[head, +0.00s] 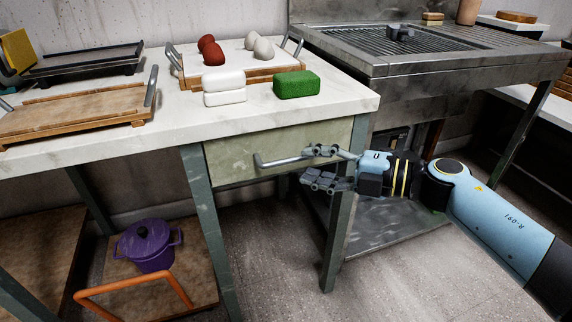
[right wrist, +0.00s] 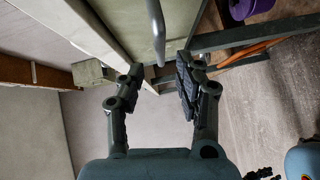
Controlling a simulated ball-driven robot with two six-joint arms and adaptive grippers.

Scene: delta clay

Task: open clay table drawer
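The clay table (head: 150,138) has a white marble top and green-grey legs. Its pale green drawer (head: 232,160) sits under the top and looks shut. A grey bar handle (head: 275,162) runs across the drawer front. My right gripper (head: 318,166) is open at the right end of the handle. In the right wrist view, the handle (right wrist: 156,30) runs in between the spread fingertips (right wrist: 160,76); I cannot tell whether they touch it. My left gripper is absent from the head view; blue and dark parts at the right wrist view's lower right may be my left arm.
A white block (head: 224,88), a green block (head: 296,84) and a tray (head: 176,74) with red and grey lumps stand on the table. A metal grill counter (head: 400,68) stands at the right. A purple pot (head: 148,248) is on the lower shelf. Floor below the drawer is clear.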

